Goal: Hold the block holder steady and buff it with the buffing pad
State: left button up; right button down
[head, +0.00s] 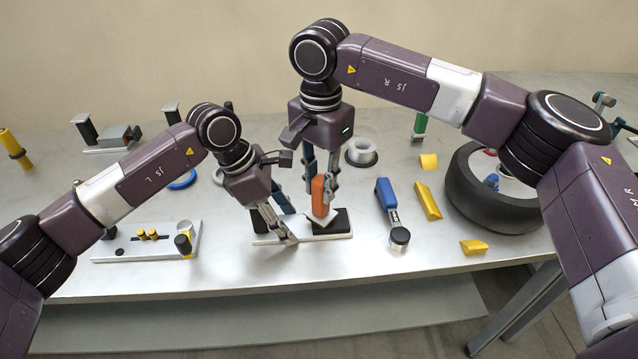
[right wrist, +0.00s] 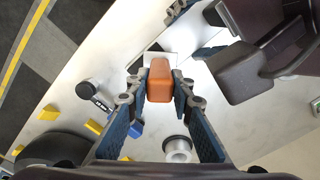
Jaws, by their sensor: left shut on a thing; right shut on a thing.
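The block holder (head: 335,237), a pale flat base with dark blocks on it, lies near the table's front edge in the head view. My left gripper (head: 285,234) comes down at its left end and is shut on it; the fingers partly hide that end. My right gripper (head: 322,196) is shut on the orange handle of the buffing pad (head: 319,190), held upright over the holder. The handle of the buffing pad (right wrist: 160,82) also shows between the fingers in the right wrist view. The pad's pale plate is at the holder's dark blocks; I cannot tell whether they touch.
A blue-handled tool (head: 386,196) and yellow blocks (head: 428,201) lie to the right, before a black tyre (head: 485,208). A pale ring-shaped part (head: 361,152) stands behind. A fixture plate (head: 145,243) lies at the left. The table's front edge is close to the holder.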

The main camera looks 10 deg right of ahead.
jog(key=d, duration=0.6)
notch_tip(320, 180, up, 8)
jog(key=shift+a, duration=0.15)
dwell(0.5)
pick_arm(q)
jog(key=o, duration=1.2)
jog(key=shift+c, duration=0.2)
jog(key=v, duration=1.2)
jog(key=shift+d, duration=0.1)
